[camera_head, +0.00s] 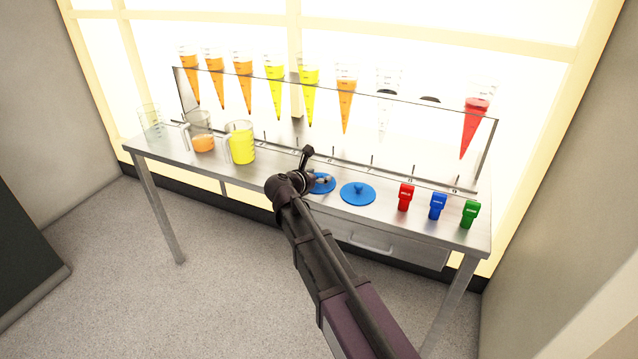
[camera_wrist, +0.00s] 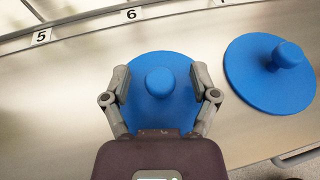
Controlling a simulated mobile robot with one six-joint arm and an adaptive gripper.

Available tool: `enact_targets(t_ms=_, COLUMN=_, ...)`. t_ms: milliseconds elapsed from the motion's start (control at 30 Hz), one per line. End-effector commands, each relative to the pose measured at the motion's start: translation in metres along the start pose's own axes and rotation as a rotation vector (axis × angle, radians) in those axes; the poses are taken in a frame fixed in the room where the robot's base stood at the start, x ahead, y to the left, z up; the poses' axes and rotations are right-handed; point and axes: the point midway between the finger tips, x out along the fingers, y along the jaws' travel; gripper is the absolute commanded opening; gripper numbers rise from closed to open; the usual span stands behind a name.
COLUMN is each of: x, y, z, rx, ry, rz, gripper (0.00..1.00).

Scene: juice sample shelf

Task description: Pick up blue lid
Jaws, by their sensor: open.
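Two round blue lids with knobs lie on the metal table. One blue lid (camera_wrist: 160,107) is between the open fingers of my gripper (camera_wrist: 160,88) in the wrist view, with its knob centred between the fingertips. In the head view this lid (camera_head: 322,183) is partly hidden by my gripper (camera_head: 312,178). The other blue lid (camera_head: 358,194) lies to the right, clear of my gripper. It also shows at the right of the wrist view (camera_wrist: 268,77). I cannot tell whether the fingers touch the lid or its knob.
A clear rack (camera_head: 420,120) with several cones of coloured juice stands behind. An orange-juice jug (camera_head: 203,144) and a yellow-juice jug (camera_head: 242,145) stand left. Red (camera_head: 404,197), blue (camera_head: 437,206) and green (camera_head: 469,213) labelled pieces stand right. The front edge of the table (camera_head: 240,184) is near.

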Motion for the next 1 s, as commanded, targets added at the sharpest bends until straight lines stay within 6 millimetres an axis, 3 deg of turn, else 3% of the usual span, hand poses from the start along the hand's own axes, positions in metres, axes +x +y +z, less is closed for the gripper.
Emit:
enact_targets(t_ms=333, x=-0.0002, y=-0.0001, z=0.0000, rx=0.000, ry=0.000, rz=0.000, gripper=0.77)
enact_targets(t_ms=600, x=-0.0002, y=-0.0001, z=0.0000, rx=0.000, ry=0.000, rz=0.000, gripper=0.00)
enact_targets(t_ms=1000, x=0.0002, y=-0.0006, z=0.0009, rx=0.001, ry=0.000, rz=-0.002, gripper=0.00)
